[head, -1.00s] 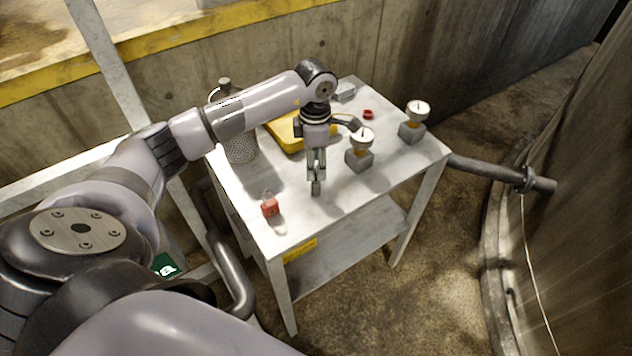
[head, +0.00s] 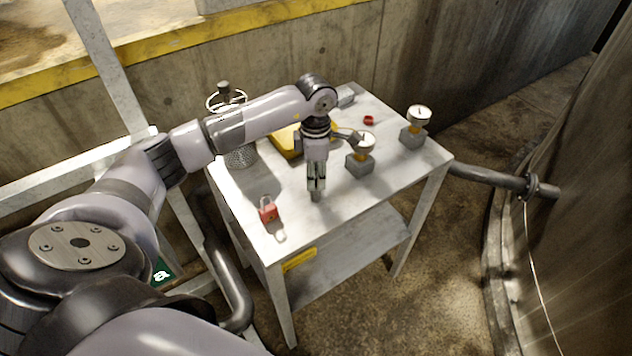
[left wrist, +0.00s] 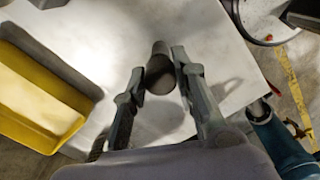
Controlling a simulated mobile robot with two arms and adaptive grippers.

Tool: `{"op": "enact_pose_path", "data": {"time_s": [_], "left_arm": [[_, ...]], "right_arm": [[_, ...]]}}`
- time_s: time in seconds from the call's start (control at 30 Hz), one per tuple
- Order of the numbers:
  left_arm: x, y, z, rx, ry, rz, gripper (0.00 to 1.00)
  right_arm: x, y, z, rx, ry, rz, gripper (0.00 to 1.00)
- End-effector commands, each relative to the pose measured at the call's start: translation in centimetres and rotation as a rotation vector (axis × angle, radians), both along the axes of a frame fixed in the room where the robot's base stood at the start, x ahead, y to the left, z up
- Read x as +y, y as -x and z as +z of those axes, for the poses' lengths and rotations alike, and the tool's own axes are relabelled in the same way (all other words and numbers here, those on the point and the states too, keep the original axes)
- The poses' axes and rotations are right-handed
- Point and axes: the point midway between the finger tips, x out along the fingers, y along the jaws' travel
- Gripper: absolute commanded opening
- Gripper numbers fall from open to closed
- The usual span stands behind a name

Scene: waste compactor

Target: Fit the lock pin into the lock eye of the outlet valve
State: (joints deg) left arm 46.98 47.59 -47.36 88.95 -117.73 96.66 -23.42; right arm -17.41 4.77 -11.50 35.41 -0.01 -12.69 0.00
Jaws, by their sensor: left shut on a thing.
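My left gripper (head: 316,188) points straight down over the white table (head: 345,212), near its front edge. It is shut on a short dark grey cylinder, likely the lock pin (head: 316,197), whose end shows below the fingers. In the left wrist view the grey cylinder (left wrist: 160,70) sits between the fingertips of my left gripper (left wrist: 163,72), over the white tabletop. I cannot tell whether it touches the table. A handwheel (head: 226,102) shows behind my arm; I cannot tell whether it belongs to the outlet valve. I cannot make out the lock eye. My right gripper is not in view.
Two gauges on grey blocks (head: 360,164) (head: 412,137), a yellow tray (head: 284,143), a perforated metal cylinder (head: 241,156) and a small red ring (head: 369,120) are on the table. A flanged pipe (head: 500,178) runs right.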

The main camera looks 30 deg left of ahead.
Motion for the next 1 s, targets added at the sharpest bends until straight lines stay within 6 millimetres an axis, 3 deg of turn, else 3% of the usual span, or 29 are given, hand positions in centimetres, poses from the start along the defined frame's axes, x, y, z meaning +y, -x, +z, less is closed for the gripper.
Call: {"op": "enact_pose_path", "data": {"time_s": [0.23,0.47,1.0], "left_arm": [[0.0,0.0,0.0,0.001,-0.001,0.000,0.00],[0.0,0.0,0.4,-0.001,-0.001,0.000,0.00],[0.0,0.0,3.7,-0.001,-0.001,0.000,0.00]], "right_arm": [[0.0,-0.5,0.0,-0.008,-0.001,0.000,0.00],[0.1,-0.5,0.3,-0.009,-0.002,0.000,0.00],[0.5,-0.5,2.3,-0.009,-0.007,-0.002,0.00]]}}
